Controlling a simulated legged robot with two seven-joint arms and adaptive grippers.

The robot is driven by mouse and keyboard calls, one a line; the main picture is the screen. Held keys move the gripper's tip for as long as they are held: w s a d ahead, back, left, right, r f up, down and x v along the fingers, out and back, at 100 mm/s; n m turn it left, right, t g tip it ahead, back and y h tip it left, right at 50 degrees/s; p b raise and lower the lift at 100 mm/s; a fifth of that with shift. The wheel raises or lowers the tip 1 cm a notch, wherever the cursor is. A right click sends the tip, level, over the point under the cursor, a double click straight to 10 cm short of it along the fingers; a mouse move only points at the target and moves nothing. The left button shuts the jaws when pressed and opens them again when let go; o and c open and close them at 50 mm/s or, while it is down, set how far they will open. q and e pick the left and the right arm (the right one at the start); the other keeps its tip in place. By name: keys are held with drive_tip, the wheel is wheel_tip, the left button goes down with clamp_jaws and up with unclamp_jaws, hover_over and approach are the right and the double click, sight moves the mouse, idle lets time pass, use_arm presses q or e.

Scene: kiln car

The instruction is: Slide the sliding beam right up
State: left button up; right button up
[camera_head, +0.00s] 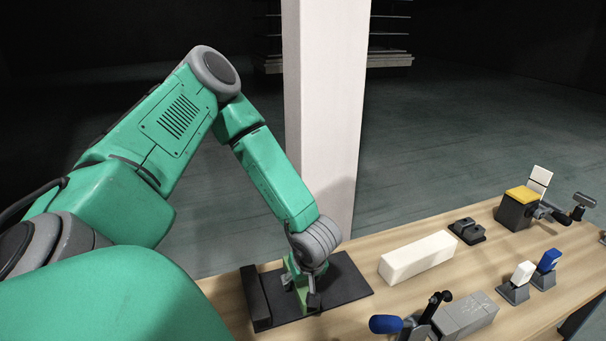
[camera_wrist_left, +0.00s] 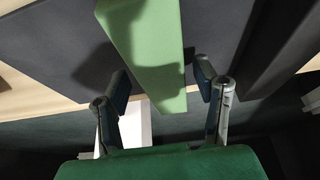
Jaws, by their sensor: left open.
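A green beam (camera_head: 301,288), which I take to be the sliding beam, sits on a dark flat plate (camera_head: 345,280). A raised dark bar (camera_head: 256,295) stands along the plate's left side, with a gap between it and the beam. My left gripper (camera_head: 303,293) is low over the plate at the beam and hides much of it. In the left wrist view the green beam (camera_wrist_left: 150,50) runs between the two open fingers of my left gripper (camera_wrist_left: 162,88). A small gap shows on each side, wider on the left. My right gripper is not in view.
A white block (camera_head: 417,257) lies right of the plate. A grey block (camera_head: 466,314) and a blue-handled fixture (camera_head: 386,324) are at the front. Small dark stands and a yellow-topped box (camera_head: 522,195) are farther right. A white post (camera_head: 328,110) rises behind the table.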

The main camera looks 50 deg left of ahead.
use_arm(q)
drive_tip(key=v, duration=1)
drive_tip(key=shift+d+r, duration=0.2)
drive_tip(key=shift+d, duration=0.2)
drive_tip(key=shift+s+a+r, duration=0.1)
drive_tip(key=shift+a+r, duration=0.05)
drive_tip(key=shift+a, duration=0.1)
